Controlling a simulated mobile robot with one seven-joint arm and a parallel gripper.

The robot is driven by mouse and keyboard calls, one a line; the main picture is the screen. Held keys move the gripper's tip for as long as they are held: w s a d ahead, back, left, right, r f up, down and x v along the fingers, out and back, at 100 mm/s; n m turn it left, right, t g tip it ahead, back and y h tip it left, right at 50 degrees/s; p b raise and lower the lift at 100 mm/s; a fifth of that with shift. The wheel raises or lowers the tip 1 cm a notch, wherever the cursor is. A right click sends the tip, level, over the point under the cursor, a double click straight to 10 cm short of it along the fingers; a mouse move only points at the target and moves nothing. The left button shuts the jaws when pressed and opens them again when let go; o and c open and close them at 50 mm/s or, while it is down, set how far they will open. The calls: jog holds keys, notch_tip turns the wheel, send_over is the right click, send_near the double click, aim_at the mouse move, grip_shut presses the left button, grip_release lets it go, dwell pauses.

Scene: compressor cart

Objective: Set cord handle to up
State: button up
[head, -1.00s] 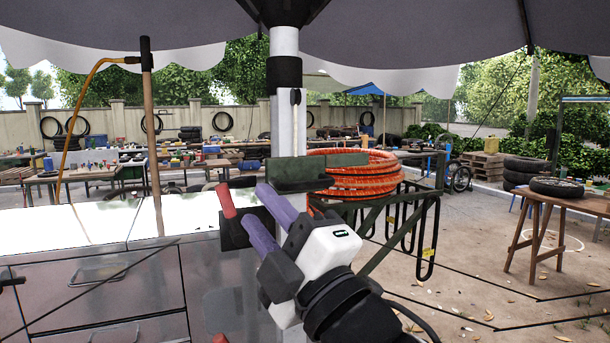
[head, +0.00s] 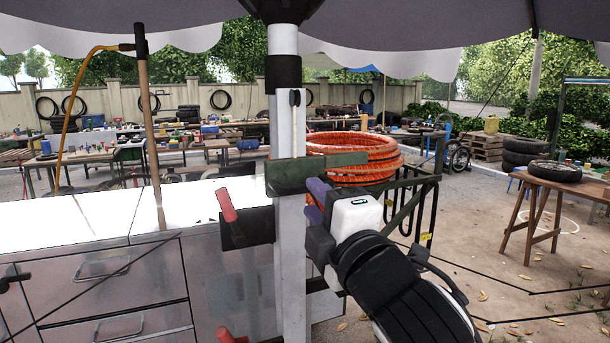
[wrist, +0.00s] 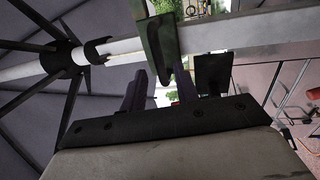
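A green block-shaped piece (head: 315,172) sits across the front of the pale upright pole (head: 292,240), below a thin white strip with a dark tip (head: 295,97). No part is marked as the cord handle; I cannot tell for certain which it is. My gripper (head: 316,200) is just below the green piece's right half, at the pole's right side. In the wrist view my gripper (wrist: 158,80) has its two purple fingers apart, with background showing between them. The green piece (wrist: 160,40) is just beyond the fingertips and partly overlaps the gap; contact is unclear.
A black bracket with a red grip (head: 228,205) is on the pole's left, close to my gripper. A metal drawer cabinet (head: 100,290) stands at left. Coiled orange hose (head: 350,160) lies on a green rack behind.

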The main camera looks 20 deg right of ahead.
aim_at(307, 191)
jog(key=w, duration=0.1)
jog(key=w+p, duration=0.1)
jog(key=w, duration=0.2)
jog(key=shift+w+a+r, duration=0.1)
jog(key=shift+w+r, duration=0.3)
grip_shut()
